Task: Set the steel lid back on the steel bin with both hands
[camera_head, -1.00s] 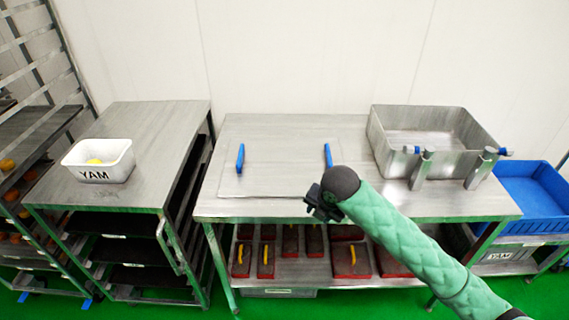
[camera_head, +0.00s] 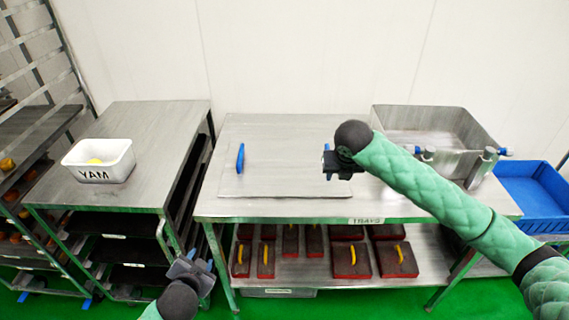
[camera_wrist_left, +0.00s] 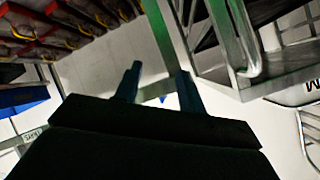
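The flat steel lid (camera_head: 283,183) lies on the steel table, with an upright blue handle (camera_head: 240,158) at its left end. A second blue handle (camera_head: 327,147) at its right end is mostly hidden behind my right gripper (camera_head: 333,165). I cannot tell whether that gripper touches it, or whether it is open or shut. The open steel bin (camera_head: 440,117) stands at the table's right, uncovered and partly hidden by my right arm. My left gripper (camera_head: 200,262) is low, in front of the gap between the tables. The left wrist view shows its fingers (camera_wrist_left: 160,72) apart and empty.
A steel table (camera_head: 210,207) holds the lid and bin, with several red trays (camera_head: 350,262) on its lower shelf. Metal posts (camera_head: 481,168) stand at the bin's front. A blue crate (camera_head: 535,195) is at right.

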